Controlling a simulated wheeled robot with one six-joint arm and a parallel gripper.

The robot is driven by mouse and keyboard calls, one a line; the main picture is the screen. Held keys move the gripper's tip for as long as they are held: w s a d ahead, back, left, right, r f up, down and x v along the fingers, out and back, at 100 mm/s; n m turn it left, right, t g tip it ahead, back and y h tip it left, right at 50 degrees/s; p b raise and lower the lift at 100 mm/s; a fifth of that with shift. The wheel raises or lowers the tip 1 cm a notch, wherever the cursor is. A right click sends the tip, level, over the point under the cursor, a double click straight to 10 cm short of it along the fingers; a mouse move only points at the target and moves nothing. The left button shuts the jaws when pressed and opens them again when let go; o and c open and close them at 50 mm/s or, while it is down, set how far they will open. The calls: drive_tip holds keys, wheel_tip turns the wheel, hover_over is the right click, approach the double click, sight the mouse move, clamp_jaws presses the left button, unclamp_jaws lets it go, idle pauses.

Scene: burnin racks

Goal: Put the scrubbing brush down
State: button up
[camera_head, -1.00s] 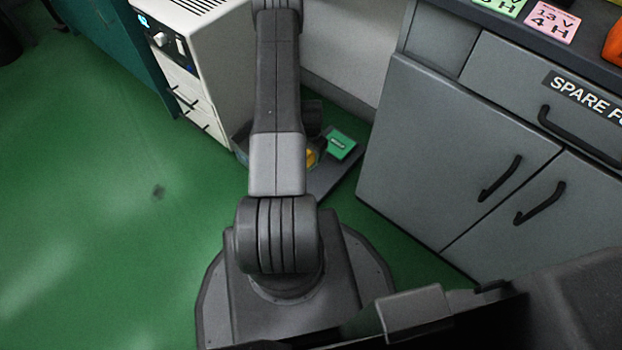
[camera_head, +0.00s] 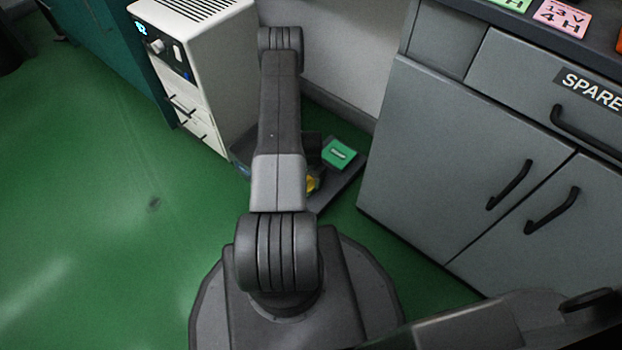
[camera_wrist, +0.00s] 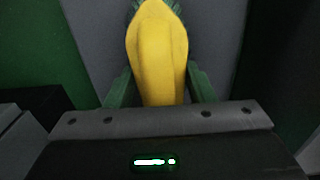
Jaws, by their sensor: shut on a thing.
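The scrubbing brush (camera_wrist: 158,55) shows in the wrist view as a yellow, rounded body that narrows toward my gripper. My gripper (camera_wrist: 160,88) is shut on it, with one green finger on each side. The brush's far end runs toward the top edge of the wrist view. In the head view a small yellow patch (camera_head: 313,183) shows beside my arm, low near the floor. My arm hides most of the gripper there. I cannot tell whether the brush touches the surface below.
A dark flat tray or mat (camera_head: 343,187) lies on the green floor, with a green labelled item (camera_head: 339,153) on it. A white unit with drawers (camera_head: 197,75) stands left, a grey cabinet (camera_head: 450,165) right. Open floor (camera_head: 100,220) lies left.

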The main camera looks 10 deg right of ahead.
drive_tip(key=shift+f, duration=0.1)
drive_tip(key=o, duration=1.3)
wheel_tip(320, 180, up, 12)
drive_tip(key=p, duration=0.4)
wheel_tip(320, 180, down, 13)
drive_tip(key=b, duration=0.5)
wheel_tip(320, 180, up, 4)
drive_tip(key=shift+f+p, duration=0.2)
drive_tip(key=shift+p, duration=0.85)
drive_tip(key=shift+r, duration=0.6)
